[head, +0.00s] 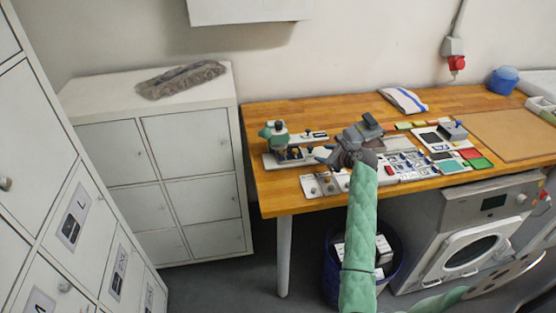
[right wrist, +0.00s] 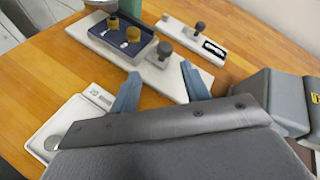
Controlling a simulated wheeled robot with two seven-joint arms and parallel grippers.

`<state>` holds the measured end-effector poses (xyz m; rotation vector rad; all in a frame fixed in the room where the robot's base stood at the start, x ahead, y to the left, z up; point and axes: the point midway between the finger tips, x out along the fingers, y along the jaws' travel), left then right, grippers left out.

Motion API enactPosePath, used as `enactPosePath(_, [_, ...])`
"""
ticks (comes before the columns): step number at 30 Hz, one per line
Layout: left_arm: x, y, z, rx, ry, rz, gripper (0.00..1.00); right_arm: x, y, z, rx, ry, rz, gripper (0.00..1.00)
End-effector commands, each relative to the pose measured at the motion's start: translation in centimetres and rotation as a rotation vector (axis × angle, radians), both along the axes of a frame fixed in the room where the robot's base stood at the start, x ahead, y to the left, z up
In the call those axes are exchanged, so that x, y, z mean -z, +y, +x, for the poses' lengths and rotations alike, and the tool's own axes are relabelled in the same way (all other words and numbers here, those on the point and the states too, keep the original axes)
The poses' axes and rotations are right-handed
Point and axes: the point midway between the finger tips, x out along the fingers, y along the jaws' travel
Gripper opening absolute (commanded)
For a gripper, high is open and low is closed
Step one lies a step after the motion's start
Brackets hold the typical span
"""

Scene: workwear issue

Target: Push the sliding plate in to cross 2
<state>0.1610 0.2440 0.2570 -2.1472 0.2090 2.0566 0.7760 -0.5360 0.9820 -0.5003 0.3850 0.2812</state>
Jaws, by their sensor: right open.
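A green-topped press (head: 274,133) stands at the left of the wooden table on a long white base (head: 312,158). In the right wrist view the white base (right wrist: 165,78) carries a dark blue plate (right wrist: 108,45) with yellow-topped pegs and small white parts, seemingly the sliding plate. A dark knob (right wrist: 164,48) stands at the plate's right end. The cross marks cannot be made out. My right gripper (head: 325,154) is open and empty just right of the base; in its wrist view its blue fingers (right wrist: 160,82) point at the base's near edge. My left gripper is out of view.
A second white strip with a knob (right wrist: 198,32) lies behind. A white tray (right wrist: 58,130) with a round metal piece sits close under the gripper. Grey blocks (right wrist: 268,95) stand to the right. Cards and a tablet (head: 436,138) crowd the table's middle.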

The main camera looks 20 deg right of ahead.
Motion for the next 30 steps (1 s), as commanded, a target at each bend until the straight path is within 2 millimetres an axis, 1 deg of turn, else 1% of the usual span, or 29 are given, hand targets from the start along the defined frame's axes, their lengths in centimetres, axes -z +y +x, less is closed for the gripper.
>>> enactPosePath(1, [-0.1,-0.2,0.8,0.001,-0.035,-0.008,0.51,-0.3,-0.1,0.1,0.041,-0.002,0.076,0.46])
enactPosePath(6, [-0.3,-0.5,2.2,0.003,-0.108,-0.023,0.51,-0.8,-0.4,0.4,0.157,0.011,0.301,0.46])
enactPosePath(9, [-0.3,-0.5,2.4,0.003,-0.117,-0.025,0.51,-0.8,-0.4,0.4,0.195,0.022,0.38,0.46])
enactPosePath(14, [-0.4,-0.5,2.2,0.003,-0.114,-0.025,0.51,-0.8,-0.4,0.6,0.218,0.032,0.433,0.46])
enactPosePath(17, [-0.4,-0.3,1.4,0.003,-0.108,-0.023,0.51,-0.7,-0.3,1.3,0.219,0.033,0.436,0.46])
enactPosePath(24, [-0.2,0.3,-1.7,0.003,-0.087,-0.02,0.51,0.5,0.2,4.5,0.218,0.034,0.434,0.46])
enactPosePath(30, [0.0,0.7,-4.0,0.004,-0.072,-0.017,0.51,1.6,0.6,6.6,0.217,0.034,0.433,0.46])
